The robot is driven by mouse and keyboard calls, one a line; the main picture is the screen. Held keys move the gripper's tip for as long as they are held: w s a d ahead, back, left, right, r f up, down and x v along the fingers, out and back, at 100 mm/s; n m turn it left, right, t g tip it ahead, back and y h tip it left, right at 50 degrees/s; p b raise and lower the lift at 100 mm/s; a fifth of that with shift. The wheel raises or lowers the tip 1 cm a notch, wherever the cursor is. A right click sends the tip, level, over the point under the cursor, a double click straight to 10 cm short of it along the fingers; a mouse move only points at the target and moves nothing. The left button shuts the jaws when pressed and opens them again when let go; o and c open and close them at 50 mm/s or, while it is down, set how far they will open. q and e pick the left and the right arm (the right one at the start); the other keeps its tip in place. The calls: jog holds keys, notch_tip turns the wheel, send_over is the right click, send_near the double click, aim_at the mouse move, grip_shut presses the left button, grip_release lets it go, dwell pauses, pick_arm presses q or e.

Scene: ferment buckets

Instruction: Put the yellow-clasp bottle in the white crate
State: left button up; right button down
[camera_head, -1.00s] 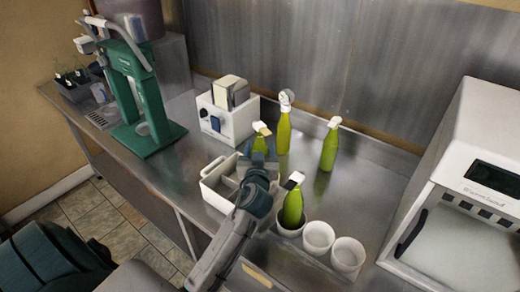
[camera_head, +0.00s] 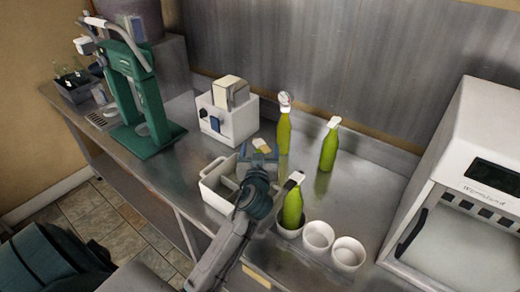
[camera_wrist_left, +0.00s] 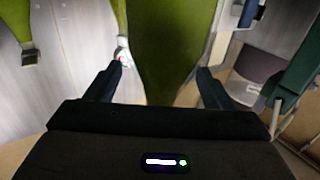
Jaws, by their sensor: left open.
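A green bottle with a yellowish clasp (camera_head: 264,145) is in the head view, its body mostly hidden behind my left gripper (camera_head: 258,160). In the left wrist view a green bottle (camera_wrist_left: 178,45) stands between the spread fingers of my left gripper (camera_wrist_left: 160,75). The fingers are open, and I cannot tell whether they touch it. The bottle's clasp is hidden there. The white crate (camera_head: 208,194), with a divider inside, sits on the counter left of my left gripper, partly covered by the arm. My right gripper is not in view.
Green bottles (camera_head: 283,135) and (camera_head: 328,150) stand behind to the right. Another bottle (camera_head: 292,208) stands in a white cup, beside two empty cups (camera_head: 318,238). A white toaster (camera_head: 230,120) and green press (camera_head: 140,95) are left. A white machine (camera_head: 470,180) is right.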

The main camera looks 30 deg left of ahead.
pick_arm(q)
jog(key=shift+r+p, duration=0.5)
jog(key=shift+p, duration=0.05)
jog(key=shift+s+d+f+b, duration=0.35)
jog(key=shift+s+f+b, duration=0.25)
jog(key=shift+s+b, duration=0.25)
jog(key=r+b+v, duration=0.1)
jog(key=b+v, duration=0.1)
jog(key=v, duration=0.8)
jog(key=shift+b, duration=0.4)
jog(key=shift+d+r, duration=0.1)
